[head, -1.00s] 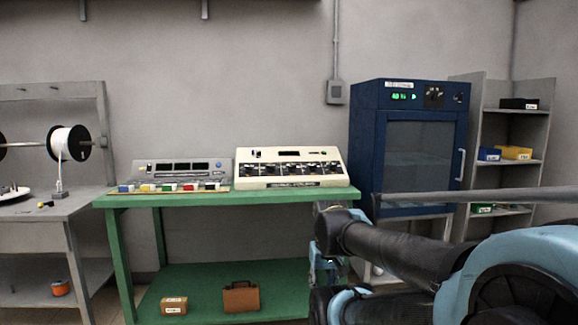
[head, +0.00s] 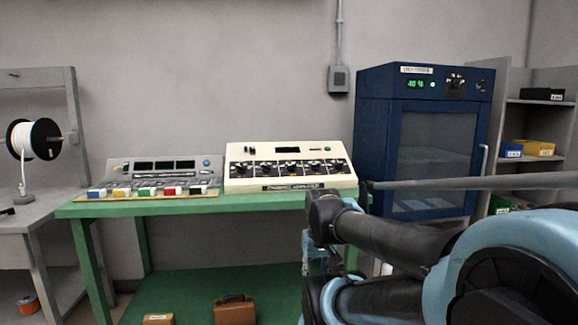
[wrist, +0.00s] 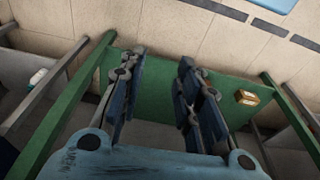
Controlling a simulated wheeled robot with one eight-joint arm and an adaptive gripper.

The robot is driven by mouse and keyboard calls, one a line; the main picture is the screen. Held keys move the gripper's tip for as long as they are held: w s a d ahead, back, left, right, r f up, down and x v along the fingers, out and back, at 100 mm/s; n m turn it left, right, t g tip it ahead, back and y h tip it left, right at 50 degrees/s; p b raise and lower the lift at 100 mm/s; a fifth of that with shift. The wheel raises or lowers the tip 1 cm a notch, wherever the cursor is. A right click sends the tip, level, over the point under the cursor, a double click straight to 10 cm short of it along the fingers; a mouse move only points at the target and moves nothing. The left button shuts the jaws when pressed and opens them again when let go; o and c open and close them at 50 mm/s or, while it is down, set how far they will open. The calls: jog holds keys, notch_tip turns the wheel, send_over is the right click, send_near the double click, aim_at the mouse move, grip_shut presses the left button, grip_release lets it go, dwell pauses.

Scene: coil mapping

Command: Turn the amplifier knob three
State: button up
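The amplifier (head: 288,168) is a cream, slanted box on the green table, with a dark row of several black knobs across its front and a small dark display above them. A label strip below the knobs is too small to read surely. Its third knob (head: 291,168) sits near the middle of the row; its pointer setting is too small to tell. My gripper (wrist: 163,58) points down, with its two fingers apart and nothing between them. In the head view it hangs low by the table's right front, apart from the amplifier and partly hidden by my arm.
The green table (head: 240,202) bears a grey panel (head: 165,172) with coloured blocks before it, left of the amplifier. A brown case (head: 234,312) is on the lower shelf. A blue oven cabinet (head: 425,140) stands right, beside grey shelves. A wire spool (head: 35,139) is left.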

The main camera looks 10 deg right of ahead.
notch_tip(320, 180, up, 37)
jog(key=n+t+h, duration=0.4)
jog(key=n, duration=1.5)
send_over(291, 165)
jog(key=s+a, duration=0.5)
jog(key=s, duration=0.4)
jog(key=shift+y, duration=0.3)
jog(key=x, duration=1.6)
jog(key=shift+w+f, duration=0.2)
jog(key=shift+f, duration=0.1)
grip_shut()
